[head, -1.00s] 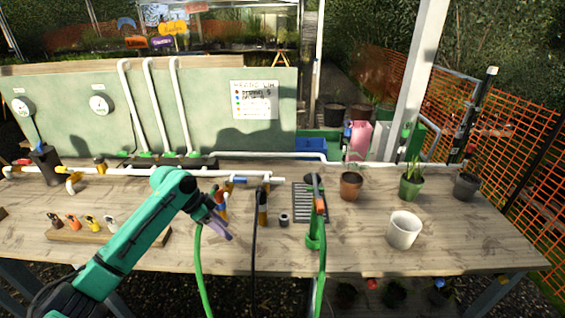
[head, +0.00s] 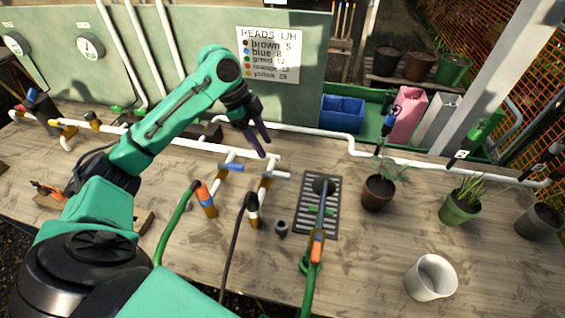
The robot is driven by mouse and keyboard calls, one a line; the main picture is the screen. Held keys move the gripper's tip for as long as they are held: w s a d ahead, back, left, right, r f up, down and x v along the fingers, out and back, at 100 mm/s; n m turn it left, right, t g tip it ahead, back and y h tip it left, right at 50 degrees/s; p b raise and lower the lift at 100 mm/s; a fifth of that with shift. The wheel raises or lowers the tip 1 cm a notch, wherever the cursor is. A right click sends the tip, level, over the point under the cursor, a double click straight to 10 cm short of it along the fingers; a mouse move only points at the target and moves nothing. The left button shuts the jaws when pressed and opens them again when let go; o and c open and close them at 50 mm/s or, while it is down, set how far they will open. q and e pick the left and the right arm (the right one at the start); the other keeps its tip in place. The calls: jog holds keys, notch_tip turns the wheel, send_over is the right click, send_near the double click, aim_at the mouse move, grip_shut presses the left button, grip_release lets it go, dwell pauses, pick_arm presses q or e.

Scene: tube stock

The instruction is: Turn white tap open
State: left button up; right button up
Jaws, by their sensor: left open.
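The tap that looks white (head: 280,175) has a pale lever sticking out to the right, on the white pipework at the middle of the bench. A tap with a blue lever (head: 232,167) is just left of it. My left gripper (head: 263,147) is open and empty, its dark purple fingers pointing down above and behind these two taps. It appears apart from both, though the exact gap is hard to judge. My right gripper is out of view.
A green hose with an orange connector (head: 205,197) and a black hose (head: 240,228) hang near the taps. A drain grate (head: 332,222) holds a watering wand. Pots, including a white one (head: 432,278), stand right. A sign (head: 268,55) hangs on the back panel.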

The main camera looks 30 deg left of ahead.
pick_arm(q)
send_near(281, 173)
jog(key=f, duration=0.2)
jog(key=x, duration=0.2)
jog(key=p+x, duration=0.1)
jog(key=x, duration=0.3)
jog(key=shift+w+d+r+p, duration=0.15)
jog(key=shift+w+d+p, duration=0.1)
jog(key=shift+d+p, duration=0.15)
jog(key=shift+d+f, duration=0.1)
jog(key=shift+f, duration=0.2)
jog(key=shift+s, duration=0.25)
jog(key=shift+w, duration=0.1)
grip_shut()
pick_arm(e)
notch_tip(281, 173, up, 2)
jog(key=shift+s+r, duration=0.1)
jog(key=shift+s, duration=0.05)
